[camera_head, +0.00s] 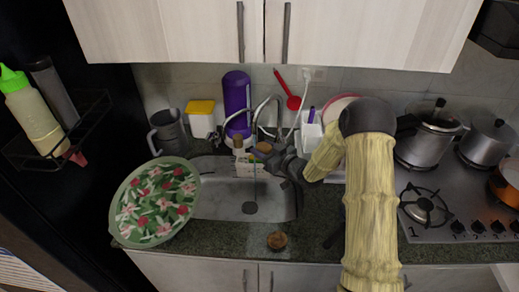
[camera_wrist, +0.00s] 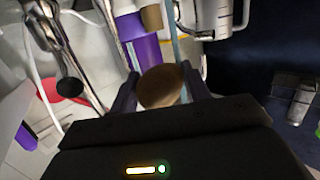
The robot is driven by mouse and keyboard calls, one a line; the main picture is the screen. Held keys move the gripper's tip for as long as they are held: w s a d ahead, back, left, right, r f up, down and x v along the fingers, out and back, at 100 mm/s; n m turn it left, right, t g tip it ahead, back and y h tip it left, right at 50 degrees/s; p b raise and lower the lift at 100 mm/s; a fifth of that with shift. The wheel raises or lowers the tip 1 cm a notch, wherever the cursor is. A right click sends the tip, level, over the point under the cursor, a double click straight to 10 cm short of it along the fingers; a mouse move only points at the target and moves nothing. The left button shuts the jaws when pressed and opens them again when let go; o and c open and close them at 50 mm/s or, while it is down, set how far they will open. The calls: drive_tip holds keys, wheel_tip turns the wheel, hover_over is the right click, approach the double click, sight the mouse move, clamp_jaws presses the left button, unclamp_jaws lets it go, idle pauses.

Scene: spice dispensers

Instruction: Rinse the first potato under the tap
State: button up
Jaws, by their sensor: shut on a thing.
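My gripper (camera_head: 270,155) is shut on a brown potato (camera_head: 263,147), held over the back part of the steel sink (camera_head: 225,205). In the wrist view the potato (camera_wrist: 161,87) sits between the two dark fingers. The chrome tap (camera_head: 262,104) arches above, and a thin bluish stream of water (camera_head: 254,186) falls into the sink. In the wrist view the stream (camera_wrist: 175,45) comes down close to the potato; I cannot tell whether it wets it. A second potato (camera_head: 277,240) lies on the counter in front of the sink.
A floral tray (camera_head: 157,202) overlaps the sink's left side. Behind the sink stand a purple bottle (camera_head: 236,100), a yellow-lidded container (camera_head: 201,118) and a grey jug (camera_head: 168,132). A dish rack with plates is right of the tap. The stove (camera_head: 450,205) with pots lies farther right.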

drive_tip(key=shift+a, duration=0.1)
drive_tip(key=shift+s+a+b, duration=0.2)
drive_tip(key=shift+a+b, duration=0.1)
drive_tip(key=shift+a, duration=0.15)
idle(0.4)
drive_tip(key=s+d+b, duration=0.1)
drive_tip(key=s+d, duration=0.1)
drive_tip(key=s, duration=0.5)
drive_tip(key=shift+s+d+b, duration=0.25)
drive_tip(key=shift+d+b, duration=0.1)
idle(0.4)
idle(1.0)
idle(0.4)
drive_tip(key=s+d+r+p, duration=0.1)
drive_tip(key=s+r, duration=0.3)
drive_tip(key=shift+s+d, duration=0.35)
drive_tip(key=shift+s, duration=0.05)
